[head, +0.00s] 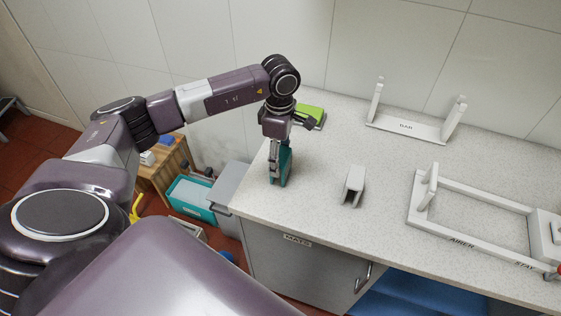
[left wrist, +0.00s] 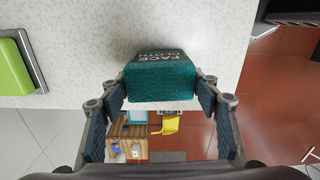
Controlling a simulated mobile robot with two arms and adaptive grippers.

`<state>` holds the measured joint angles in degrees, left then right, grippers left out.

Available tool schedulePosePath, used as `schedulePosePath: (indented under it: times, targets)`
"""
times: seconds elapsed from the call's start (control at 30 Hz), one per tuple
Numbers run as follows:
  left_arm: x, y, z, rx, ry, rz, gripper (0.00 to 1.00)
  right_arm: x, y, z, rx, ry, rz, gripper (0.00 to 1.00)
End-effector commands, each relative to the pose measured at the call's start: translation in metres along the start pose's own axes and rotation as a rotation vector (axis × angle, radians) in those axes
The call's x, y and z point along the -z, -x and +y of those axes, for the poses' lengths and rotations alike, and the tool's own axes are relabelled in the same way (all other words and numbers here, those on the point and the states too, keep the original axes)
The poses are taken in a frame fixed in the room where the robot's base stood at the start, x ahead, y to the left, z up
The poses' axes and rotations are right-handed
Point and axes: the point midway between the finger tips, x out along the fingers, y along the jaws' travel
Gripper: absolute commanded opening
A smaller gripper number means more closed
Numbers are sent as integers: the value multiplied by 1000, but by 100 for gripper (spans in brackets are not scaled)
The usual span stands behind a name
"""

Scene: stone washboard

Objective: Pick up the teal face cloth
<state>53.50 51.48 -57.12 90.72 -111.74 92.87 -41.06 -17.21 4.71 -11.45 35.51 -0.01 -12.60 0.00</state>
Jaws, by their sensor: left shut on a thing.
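The teal face cloth (head: 286,168) is a folded block near the left end of the speckled worktop (head: 310,215). In the left wrist view the cloth (left wrist: 160,82) shows the words FACE CLOTH and sits between the two finger pads. My left gripper (head: 275,158) points down and is shut on the cloth; its fingers (left wrist: 160,96) press on both sides. I cannot tell whether the cloth touches the worktop. My right gripper is not in view.
A green item (head: 312,114) lies behind my left gripper. A small white holder (head: 354,185) stands to the right. A white BAR rack (head: 407,127) and an AIRER frame (head: 470,241) lie farther right. A teal bin (head: 193,197) stands left of the worktop.

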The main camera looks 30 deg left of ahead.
Motion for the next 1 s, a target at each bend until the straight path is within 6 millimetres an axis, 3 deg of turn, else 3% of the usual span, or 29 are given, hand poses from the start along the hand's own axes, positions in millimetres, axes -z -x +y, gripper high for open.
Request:
schedulePosePath:
  times: [0.17, 0.37, 0.47, 0.7, 0.8, 1.0]
  targets:
    - [0, 5, 1, -3, 0, -1, 33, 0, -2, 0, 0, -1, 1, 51]
    - [0, 27, 2, -6, 0, -2, 33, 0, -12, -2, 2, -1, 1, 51]
    - [0, 49, 2, -8, 0, -2, 33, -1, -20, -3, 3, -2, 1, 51]
    - [-1, 125, 2, -9, 0, -4, 33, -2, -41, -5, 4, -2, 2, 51]
    - [0, 155, 1, -7, 0, -2, 33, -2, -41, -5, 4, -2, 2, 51]
    - [0, 186, 0, -3, 0, 0, 33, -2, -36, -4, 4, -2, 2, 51]
